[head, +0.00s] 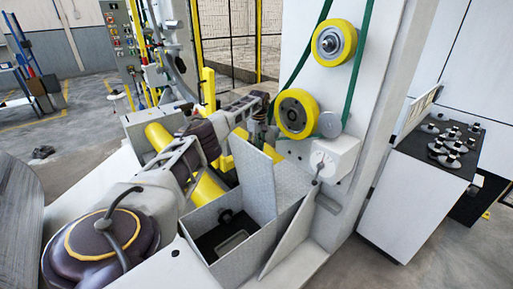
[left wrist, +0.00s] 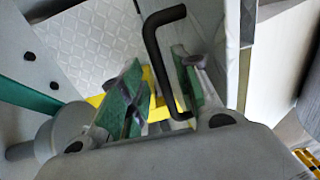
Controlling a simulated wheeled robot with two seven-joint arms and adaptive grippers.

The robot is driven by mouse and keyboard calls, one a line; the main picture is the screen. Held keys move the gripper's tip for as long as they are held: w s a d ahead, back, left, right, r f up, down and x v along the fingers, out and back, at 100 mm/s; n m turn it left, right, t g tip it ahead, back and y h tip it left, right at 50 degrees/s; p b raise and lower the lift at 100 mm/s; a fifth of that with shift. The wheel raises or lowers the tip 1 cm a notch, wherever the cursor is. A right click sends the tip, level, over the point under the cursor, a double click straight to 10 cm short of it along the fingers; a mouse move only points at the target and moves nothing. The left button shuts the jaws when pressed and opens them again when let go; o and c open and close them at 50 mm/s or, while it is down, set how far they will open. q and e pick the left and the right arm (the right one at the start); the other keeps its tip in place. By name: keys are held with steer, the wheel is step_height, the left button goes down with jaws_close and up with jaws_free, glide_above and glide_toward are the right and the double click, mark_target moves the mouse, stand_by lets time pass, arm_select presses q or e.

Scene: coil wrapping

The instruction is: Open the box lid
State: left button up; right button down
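The box (head: 205,222) is a grey patterned-metal bin in the lower middle of the head view. Its top is uncovered, and a dark interior shows. A flat grey panel, which looks like the lid (head: 255,180), stands upright at its far side. My left gripper (head: 260,128) is just beyond the panel's top edge, partly hidden. In the left wrist view, a black bent handle (left wrist: 157,55) runs between the green-padded fingers of my left gripper (left wrist: 160,95). The fingers are apart, with a gap beside the handle; contact is unclear. My right gripper is not in view.
A slanted grey plate (head: 293,232) stands at the box's right. A white machine column (head: 372,90) with yellow rollers (head: 297,114) rises behind. A dark-topped cabinet (head: 425,160) with several small parts is at right. Floor is open at the left.

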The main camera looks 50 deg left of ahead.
arm_select(q)
step_height(320, 180, up, 12)
steer(key=shift+w+d+f, duration=0.2)
steer(key=shift+w+f, duration=0.05)
steer(key=shift+w, duration=0.15)
stand_by(0.3)
stand_by(0.6)
